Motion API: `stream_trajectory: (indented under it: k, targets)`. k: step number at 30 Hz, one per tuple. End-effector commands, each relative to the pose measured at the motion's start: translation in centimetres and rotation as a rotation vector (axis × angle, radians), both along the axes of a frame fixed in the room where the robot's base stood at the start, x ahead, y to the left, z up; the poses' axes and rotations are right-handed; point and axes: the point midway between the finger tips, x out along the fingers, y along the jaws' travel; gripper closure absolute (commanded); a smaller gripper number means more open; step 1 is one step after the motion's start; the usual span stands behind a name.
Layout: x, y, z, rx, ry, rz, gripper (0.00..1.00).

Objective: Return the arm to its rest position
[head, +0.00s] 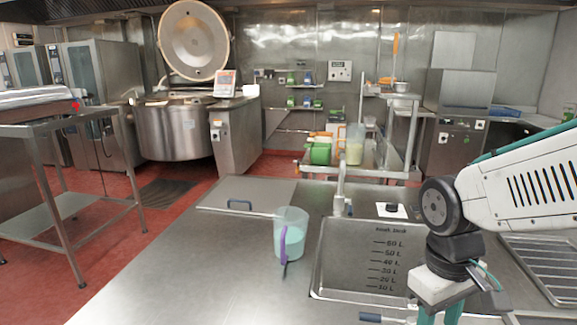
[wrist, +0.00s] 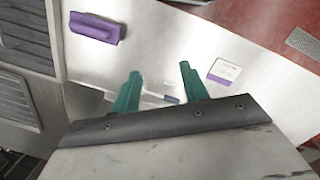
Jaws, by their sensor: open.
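My arm comes in from the right edge of the head view, and my gripper (head: 440,316) hangs down at the bottom right, over the right edge of the sink. Its tips are cut off by the frame there. In the wrist view, my gripper (wrist: 160,82) shows two teal fingers set apart with nothing between them. Below them in that view is a pale metal surface (wrist: 165,50). A purple block-shaped thing (wrist: 97,27) lies at its upper left, apart from the fingers.
A clear jug with a purple handle (head: 291,235) stands on the steel counter (head: 190,270), left of the marked sink (head: 340,258). A tap (head: 340,190) rises behind the sink. A large kettle with its lid raised (head: 175,130) stands at the back left. The counter's left part is clear.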

Motion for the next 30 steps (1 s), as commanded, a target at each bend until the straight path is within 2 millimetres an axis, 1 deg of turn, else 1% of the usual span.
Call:
stream_trajectory:
  k: [1,6,9,11,15,18,30]
  targets:
    - [-1.3,-0.4,1.2,0.006,-0.015,-0.067,0.56]
    - [-5.2,-1.4,4.2,0.024,-0.051,-0.251,0.56]
    - [-6.8,-1.8,5.5,0.041,-0.091,-0.311,0.56]
    - [-7.4,-2.0,6.1,0.049,-0.119,-0.325,0.56]
    - [-8.1,-2.4,7.2,0.062,-0.182,-0.345,0.56]
    - [-8.2,-2.6,7.5,0.065,-0.204,-0.352,0.56]
    - [-8.2,-2.6,7.6,0.065,-0.207,-0.355,0.56]
